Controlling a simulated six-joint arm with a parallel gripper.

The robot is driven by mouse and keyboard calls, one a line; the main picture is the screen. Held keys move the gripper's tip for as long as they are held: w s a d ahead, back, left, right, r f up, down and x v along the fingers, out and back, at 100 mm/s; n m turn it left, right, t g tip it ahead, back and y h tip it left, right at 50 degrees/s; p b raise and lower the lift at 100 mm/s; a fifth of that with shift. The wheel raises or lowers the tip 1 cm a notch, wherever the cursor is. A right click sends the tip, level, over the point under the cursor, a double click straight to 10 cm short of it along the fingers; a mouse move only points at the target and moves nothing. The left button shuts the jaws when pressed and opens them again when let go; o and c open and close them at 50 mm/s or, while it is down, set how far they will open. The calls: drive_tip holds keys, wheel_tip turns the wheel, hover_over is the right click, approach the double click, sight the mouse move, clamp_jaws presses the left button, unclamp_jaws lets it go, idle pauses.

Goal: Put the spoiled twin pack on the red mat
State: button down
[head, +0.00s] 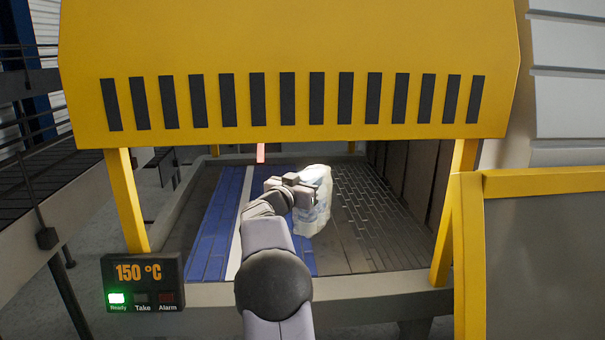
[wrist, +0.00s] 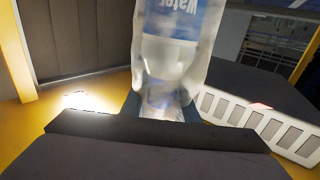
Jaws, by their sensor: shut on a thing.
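A pale, see-through wrapped pack (head: 318,222) with faint blue print is at my gripper (head: 300,190) in the head view, over the dark slatted bed just right of the blue strip. In the wrist view the pack (wrist: 172,55) has a blue label reading "Water", and its top is cut off by the picture edge. My gripper (wrist: 160,108) is shut on its near end. The pack looks slightly tilted in the head view; I cannot tell whether it touches the bed. I cannot make out a red mat in either view.
A yellow slotted hood (head: 290,60) hangs over the bed, with yellow posts (head: 126,200) at its sides. A panel (head: 143,283) reads 150 °C with the green Ready lamp lit. A small red upright piece (head: 261,153) stands at the back. A white slotted rail (wrist: 255,122) shows in the wrist view.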

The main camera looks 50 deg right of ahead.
drive_tip(key=s+n+t, duration=0.1)
drive_tip(key=a+f+n+t, duration=0.1)
drive_tip(key=t, duration=0.1)
drive_tip(key=shift+s+a+f+y, duration=0.15)
drive_tip(key=shift+s+f+y, duration=0.1)
drive_tip(key=shift+s+y, duration=0.15)
drive_tip(key=s+a+f+n+t+y, duration=0.5)
drive_tip(key=a+f, duration=0.3)
drive_tip(key=a, duration=0.1)
drive_tip(key=s+a+f+n+t+y, duration=0.4)
drive_tip(key=a+f+n+t+y, duration=0.15)
drive_tip(key=a+f, duration=0.2)
drive_tip(key=s+a+f+m+g+h+p, duration=0.1)
drive_tip(key=s+a+f+m+h+p, duration=0.2)
drive_tip(key=s+f+p, duration=0.2)
drive_tip(key=s+f, duration=0.3)
drive_tip(key=s, duration=0.1)
drive_tip(key=shift+a, duration=0.3)
drive_tip(key=shift+f+g, duration=0.2)
drive_tip(key=shift+g, duration=0.05)
